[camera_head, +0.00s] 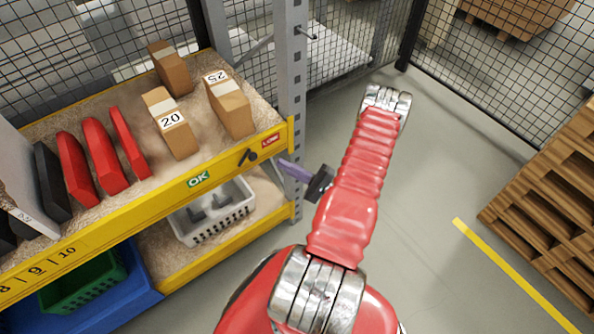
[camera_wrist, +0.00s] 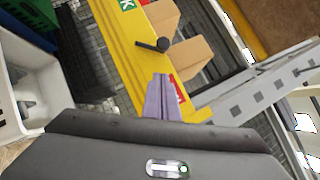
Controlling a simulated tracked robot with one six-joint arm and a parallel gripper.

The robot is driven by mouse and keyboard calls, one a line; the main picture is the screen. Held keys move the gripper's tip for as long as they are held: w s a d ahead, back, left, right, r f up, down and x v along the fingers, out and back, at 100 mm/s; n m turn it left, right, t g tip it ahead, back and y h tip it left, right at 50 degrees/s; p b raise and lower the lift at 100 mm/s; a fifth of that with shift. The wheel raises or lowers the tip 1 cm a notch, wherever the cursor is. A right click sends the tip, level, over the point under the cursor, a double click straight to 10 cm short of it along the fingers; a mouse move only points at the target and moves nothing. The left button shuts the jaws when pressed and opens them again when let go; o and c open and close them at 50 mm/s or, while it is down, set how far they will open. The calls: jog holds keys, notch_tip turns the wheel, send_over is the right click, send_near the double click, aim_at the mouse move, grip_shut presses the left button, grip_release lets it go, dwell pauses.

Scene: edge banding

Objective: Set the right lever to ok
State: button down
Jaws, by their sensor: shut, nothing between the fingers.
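The black lever (camera_head: 249,156) sits on the yellow shelf beam, between the green OK label (camera_head: 198,179) and the red label, seemingly LOW (camera_head: 270,141). Its round thick end is toward the red-label side and its thin end toward OK. In the wrist view the lever (camera_wrist: 160,45) is ahead of the fingertips, with part of the OK label (camera_wrist: 127,4) at the top. My gripper (camera_head: 283,163) has purple fingers, shut and empty, just right of the lever near the red label. In the wrist view the fingers (camera_wrist: 161,78) partly cover the red label (camera_wrist: 179,91); they look apart from the lever.
The shelf's yellow beam (camera_head: 120,218) holds boxes marked 20 (camera_head: 172,125) and 25 (camera_head: 230,105) and red parts (camera_head: 102,155) above. A white basket (camera_head: 232,212) is below. A grey post (camera_head: 291,80) stands right of the lever. Open floor and pallets (camera_head: 550,200) are at right.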

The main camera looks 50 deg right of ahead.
jog(key=w+a+r, duration=0.3)
jog(key=w, duration=0.1)
jog(key=shift+a, duration=0.35)
dwell(0.4)
jog(key=shift+r+n, duration=0.1)
jog(key=shift+n, duration=0.2)
